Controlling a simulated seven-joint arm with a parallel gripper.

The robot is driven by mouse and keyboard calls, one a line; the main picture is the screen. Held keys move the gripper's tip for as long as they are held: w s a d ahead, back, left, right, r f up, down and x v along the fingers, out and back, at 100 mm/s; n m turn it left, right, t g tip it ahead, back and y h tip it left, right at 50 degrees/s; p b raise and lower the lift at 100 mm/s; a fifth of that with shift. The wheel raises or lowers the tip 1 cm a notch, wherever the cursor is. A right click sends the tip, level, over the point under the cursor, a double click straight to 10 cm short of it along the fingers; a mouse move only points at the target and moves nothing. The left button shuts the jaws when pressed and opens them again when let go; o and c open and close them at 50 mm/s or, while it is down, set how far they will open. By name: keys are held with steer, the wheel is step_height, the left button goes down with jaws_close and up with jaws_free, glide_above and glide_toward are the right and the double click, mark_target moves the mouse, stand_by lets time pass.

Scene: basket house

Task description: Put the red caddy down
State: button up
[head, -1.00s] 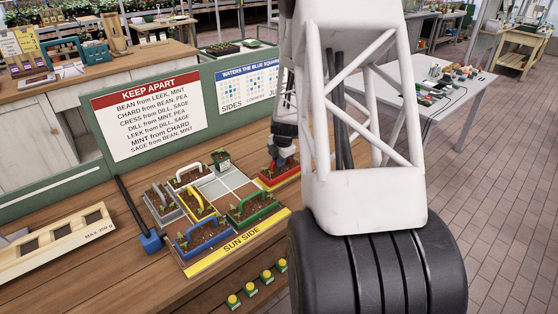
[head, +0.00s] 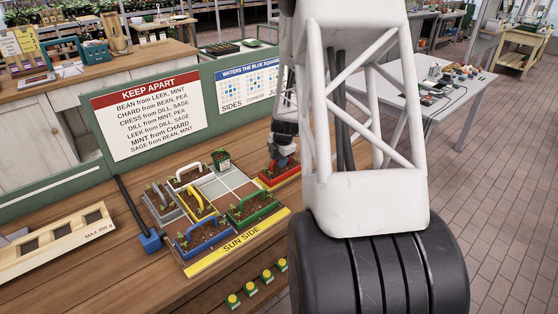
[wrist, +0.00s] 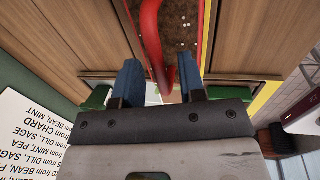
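The red caddy (head: 281,181) rests at the right end of the planter layout on the wooden bench, holding soil. Its red handle (wrist: 151,38) rises toward my gripper in the wrist view. My gripper (wrist: 160,78) is above the caddy, its two blue fingers apart, with part of the handle showing in the gap between them. The fingers do not appear pressed on it. In the head view my gripper (head: 283,163) is just over the caddy, and my arm partly covers its right side.
Left of the red caddy are a tiled grid (head: 228,185), a green caddy (head: 254,208), a blue caddy (head: 203,236), a yellow caddy (head: 199,203) and a white-handled caddy (head: 187,178). A small potted plant (head: 221,160) stands behind. A green sign board (head: 192,97) rises at the back.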

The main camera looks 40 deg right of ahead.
mark_target(283, 172)
step_height(283, 172, up, 11)
steer(key=s, duration=0.2)
stand_by(0.4)
steer(key=shift+s+r, duration=0.1)
stand_by(0.4)
steer(key=s+a+r+m, duration=0.3)
steer(key=a+r, duration=0.1)
steer(key=a, duration=0.4)
steer(key=s+a+r+m, duration=0.2)
steer(key=s+a+r, duration=0.1)
steer(key=a, duration=0.5)
steer(key=s+a+r+m, duration=0.3)
steer(key=a+r, duration=0.1)
steer(key=a, duration=0.4)
steer(key=s+a+r+m, duration=0.2)
steer(key=s+a+m, duration=0.8)
steer(key=s+a, duration=0.6)
steer(key=s, duration=0.4)
steer(key=shift+s+a, duration=0.35)
steer(key=shift+a, duration=0.05)
